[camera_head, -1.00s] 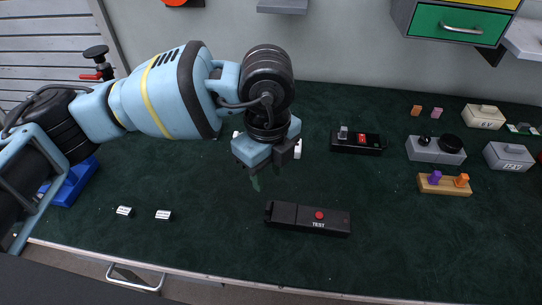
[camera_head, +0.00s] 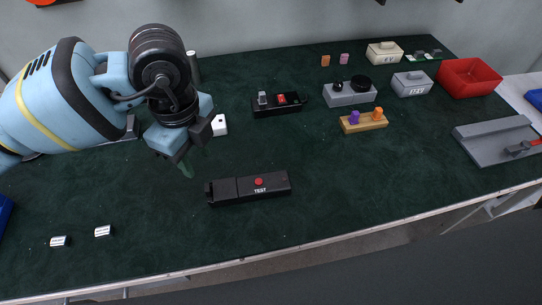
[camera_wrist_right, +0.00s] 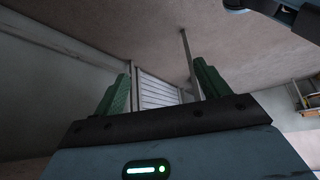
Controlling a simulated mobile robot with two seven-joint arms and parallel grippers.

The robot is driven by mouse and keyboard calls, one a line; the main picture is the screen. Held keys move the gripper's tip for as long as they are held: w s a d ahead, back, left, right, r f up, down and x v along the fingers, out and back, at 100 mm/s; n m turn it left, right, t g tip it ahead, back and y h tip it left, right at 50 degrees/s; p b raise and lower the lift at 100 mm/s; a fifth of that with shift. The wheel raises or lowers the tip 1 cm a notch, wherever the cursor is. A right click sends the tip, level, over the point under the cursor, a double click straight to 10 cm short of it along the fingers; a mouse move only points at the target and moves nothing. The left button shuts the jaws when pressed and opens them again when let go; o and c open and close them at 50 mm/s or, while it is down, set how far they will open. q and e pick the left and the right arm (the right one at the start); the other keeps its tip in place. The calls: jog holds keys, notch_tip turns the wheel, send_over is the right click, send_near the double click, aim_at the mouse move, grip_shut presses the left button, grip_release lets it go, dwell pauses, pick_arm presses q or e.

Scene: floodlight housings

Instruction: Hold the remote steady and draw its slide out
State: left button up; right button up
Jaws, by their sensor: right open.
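The remote (camera_head: 272,184) is a black oblong marked TEST with a red button, lying flat on the dark green bench top. A seam divides its left part, which ends in an open-looking notch; I cannot tell which part is the slide. My left gripper (camera_head: 186,166) hangs above the bench just up and left of the remote's left end, apart from it. One green fingertip shows, so its opening is unclear. In the right wrist view my right gripper (camera_wrist_right: 162,88) has its two green fingers wide apart with nothing between them. It points at walls and ceiling, away from the bench.
Two small silver cylinders (camera_head: 103,231) lie at front left. Behind the remote are a black device with a red switch (camera_head: 277,104), a white block (camera_head: 219,125), a grey box with a black knob (camera_head: 350,93) and a wooden peg block (camera_head: 363,121). A red bin (camera_head: 470,78) stands far right.

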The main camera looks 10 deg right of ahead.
jog(key=s+a+r+n+g, duration=0.3)
jog(key=a+r+n+g, duration=0.3)
jog(key=r+n, duration=0.5)
jog(key=w+a+r+m+g+y, duration=0.2)
jog(key=w+r, duration=0.2)
jog(key=r, duration=0.8)
jog(key=w+a+r+m+g+y, duration=0.1)
jog(key=w+a+r+g+y, duration=0.2)
jog(key=r, duration=0.8)
jog(key=m+t+h, duration=0.4)
jog(key=t+h, duration=0.4)
jog(key=h, duration=0.3)
send_over(272, 181)
notch_tip(272, 181, down, 5)
jog(key=shift+f, duration=3.95)
jog(key=shift+c, duration=0.2)
